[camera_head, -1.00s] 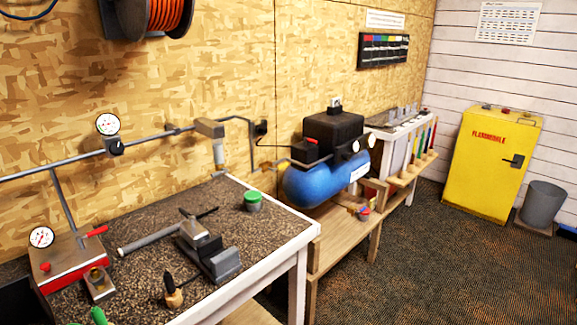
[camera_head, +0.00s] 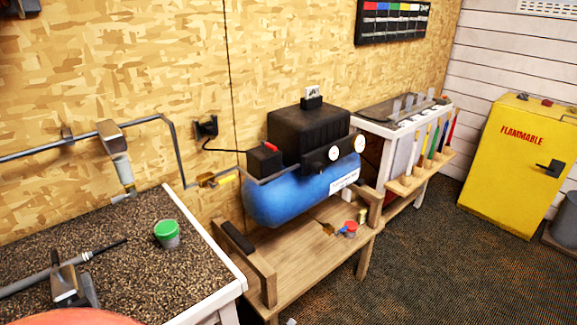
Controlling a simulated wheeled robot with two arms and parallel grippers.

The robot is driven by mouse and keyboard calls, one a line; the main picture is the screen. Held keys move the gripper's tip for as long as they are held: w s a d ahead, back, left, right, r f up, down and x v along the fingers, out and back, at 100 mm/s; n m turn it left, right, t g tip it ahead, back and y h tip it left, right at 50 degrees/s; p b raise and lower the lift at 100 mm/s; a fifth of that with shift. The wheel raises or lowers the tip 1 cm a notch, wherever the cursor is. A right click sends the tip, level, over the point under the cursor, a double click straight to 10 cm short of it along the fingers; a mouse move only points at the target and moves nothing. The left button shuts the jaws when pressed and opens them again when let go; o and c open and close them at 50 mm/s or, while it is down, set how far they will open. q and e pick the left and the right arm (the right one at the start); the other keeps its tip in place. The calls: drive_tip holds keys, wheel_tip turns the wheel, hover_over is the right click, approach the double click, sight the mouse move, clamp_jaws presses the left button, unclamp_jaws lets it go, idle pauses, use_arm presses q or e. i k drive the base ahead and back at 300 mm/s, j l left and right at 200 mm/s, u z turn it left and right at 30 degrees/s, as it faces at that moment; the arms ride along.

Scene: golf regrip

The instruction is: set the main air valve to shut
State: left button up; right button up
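A small brass-coloured fitting with a yellow lever (camera_head: 222,180) sits on the wall pipe's lower end, just left of the blue compressor tank (camera_head: 290,198). It looks like the main air valve, but no label is readable on it. The yellow lever points right, towards the tank, roughly in line with the fitting. Another small brass fitting with blue and red parts (camera_head: 350,229) is on the wooden stand under the tank's right end. Neither of my grippers is in view.
The dark-topped workbench (camera_head: 125,236) at left holds a green-lidded tub (camera_head: 167,233) and a clamped shaft. The wooden stand (camera_head: 300,270) has an upright end beside the bench. Carpeted floor (camera_head: 430,265) is clear at right, before a yellow cabinet (camera_head: 515,165).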

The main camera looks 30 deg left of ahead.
sight(212, 185)
drive_tip(key=i+l+u, duration=0.2)
drive_tip(key=i, duration=0.35)
drive_tip(key=i+l+u, duration=0.15)
drive_tip(key=i, duration=0.35)
drive_tip(key=i+l+u, duration=0.15)
drive_tip(key=i+u, duration=0.25)
drive_tip(key=i+l+u, duration=0.2)
drive_tip(key=u, duration=0.25)
drive_tip(key=i+l+u, duration=0.25)
drive_tip(key=l+u, duration=0.15)
drive_tip(key=i+j, duration=0.1)
drive_tip(key=j, duration=0.65)
drive_tip(key=i, duration=0.05)
